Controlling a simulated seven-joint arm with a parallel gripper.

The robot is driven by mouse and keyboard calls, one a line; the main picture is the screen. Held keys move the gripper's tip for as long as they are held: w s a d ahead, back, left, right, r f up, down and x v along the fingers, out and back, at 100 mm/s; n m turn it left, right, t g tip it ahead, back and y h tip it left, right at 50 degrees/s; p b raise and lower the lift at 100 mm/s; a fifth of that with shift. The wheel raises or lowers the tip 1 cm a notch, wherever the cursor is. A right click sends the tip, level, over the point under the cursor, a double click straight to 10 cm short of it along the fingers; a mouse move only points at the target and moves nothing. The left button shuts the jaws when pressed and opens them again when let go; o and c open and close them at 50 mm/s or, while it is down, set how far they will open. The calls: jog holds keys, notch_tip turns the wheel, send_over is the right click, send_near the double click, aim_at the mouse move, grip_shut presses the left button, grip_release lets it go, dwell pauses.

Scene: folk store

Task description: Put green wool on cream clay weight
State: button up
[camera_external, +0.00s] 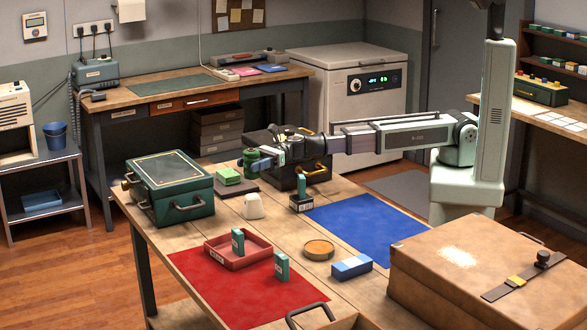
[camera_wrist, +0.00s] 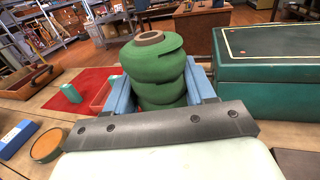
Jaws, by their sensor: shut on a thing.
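The green wool (camera_external: 249,157) is a stacked, rounded skein around a brown core. It is upright between the blue fingers of my gripper (camera_external: 258,164), which are shut on it. The wrist view shows the wool (camera_wrist: 158,72) large between both fingers. The cream clay weight (camera_external: 253,207) is a small pale block standing on the wooden table, below my gripper in the external picture. A gap shows between wool and weight, and the weight's top looks bare. I cannot make out the weight in the wrist view.
A dark green box (camera_external: 169,187) stands left of my gripper. Green blocks (camera_external: 229,175) lie on a dark slab nearby. A dark case (camera_external: 288,178) is behind. A red tray (camera_external: 238,250), small labelled block (camera_external: 301,203) and round tin (camera_external: 319,250) stand farther forward.

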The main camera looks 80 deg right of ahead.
aim_at(258, 157)
jog(key=shift+f, duration=2.75)
jog(key=shift+f, duration=0.15)
jog(key=o, duration=1)
jog(key=shift+s+d, duration=0.1)
jog(key=shift+s+d+r, duration=0.2)
jog(key=shift+d+r, duration=0.2)
jog(key=shift+r, duration=0.8)
jog(key=shift+s+d+r, duration=0.25)
jog(key=shift+d+r, duration=0.15)
jog(key=shift+r, duration=0.85)
jog(key=shift+s+d+r, duration=0.2)
jog(key=shift+d+r, duration=0.2)
jog(key=shift+r, duration=0.8)
